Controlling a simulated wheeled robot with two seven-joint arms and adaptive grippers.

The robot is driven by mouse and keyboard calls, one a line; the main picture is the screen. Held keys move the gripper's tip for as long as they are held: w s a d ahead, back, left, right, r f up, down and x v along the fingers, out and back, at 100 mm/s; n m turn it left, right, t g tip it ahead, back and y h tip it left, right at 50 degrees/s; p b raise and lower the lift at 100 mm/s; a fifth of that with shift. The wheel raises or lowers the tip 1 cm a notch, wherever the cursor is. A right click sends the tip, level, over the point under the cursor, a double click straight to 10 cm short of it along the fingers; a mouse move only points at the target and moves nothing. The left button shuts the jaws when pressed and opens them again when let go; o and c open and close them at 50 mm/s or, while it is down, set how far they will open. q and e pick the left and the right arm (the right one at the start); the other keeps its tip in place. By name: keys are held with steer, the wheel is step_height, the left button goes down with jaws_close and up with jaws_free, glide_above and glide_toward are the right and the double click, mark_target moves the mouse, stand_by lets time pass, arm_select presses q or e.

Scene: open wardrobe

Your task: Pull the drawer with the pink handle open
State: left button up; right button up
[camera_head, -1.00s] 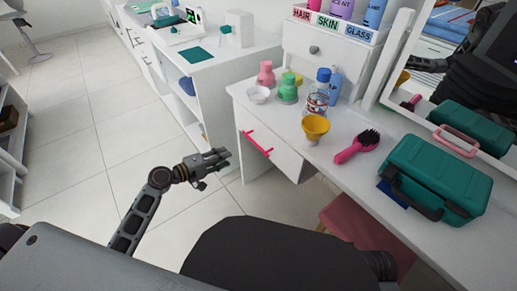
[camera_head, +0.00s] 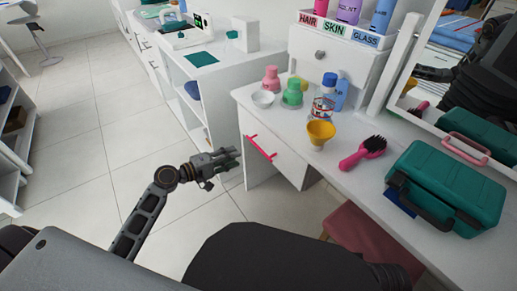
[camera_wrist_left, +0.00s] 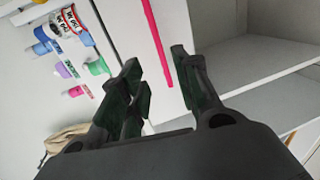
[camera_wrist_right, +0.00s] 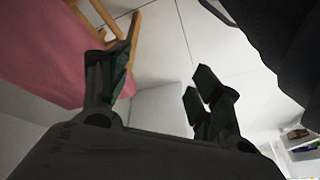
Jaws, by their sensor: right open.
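The white drawer (camera_head: 280,162) is in the front of the white dressing table and looks shut. Its pink bar handle (camera_head: 262,148) runs across its front. In the left wrist view the pink handle (camera_wrist_left: 157,40) appears as a slanted bar just beyond my fingertips. My left gripper (camera_head: 236,158) is open and empty, a short way left of the handle and apart from it. Its spread fingers also show in the left wrist view (camera_wrist_left: 160,75). My right gripper (camera_wrist_right: 155,85) is open and empty in the right wrist view; the head view does not show its fingers.
On the tabletop stand a yellow cup (camera_head: 320,134), bottles (camera_head: 324,98), a pink brush (camera_head: 363,153) and a teal case (camera_head: 446,187). A pink stool (camera_head: 365,238) is below. A white shelf unit (camera_head: 200,90) stands left of the drawer.

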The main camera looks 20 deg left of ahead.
mark_target(258, 147)
arm_select(q)
steer(key=shift+b+x, duration=1.05)
steer(key=shift+x, duration=5.05)
steer(key=shift+w+f, duration=0.1)
steer(key=shift+w, duration=0.1)
arm_select(e)
steer(key=shift+t+y, duration=0.4)
steer(key=f, duration=0.1)
steer(key=a+f, duration=0.1)
steer(key=f, duration=0.3)
steer(key=shift+w+a+f, duration=0.1)
steer(key=shift+w+a, duration=0.1)
steer(key=shift+a, duration=0.1)
steer(key=shift+w, duration=0.15)
arm_select(q)
jaws_close()
arm_select(e)
steer(key=shift+r, duration=0.2)
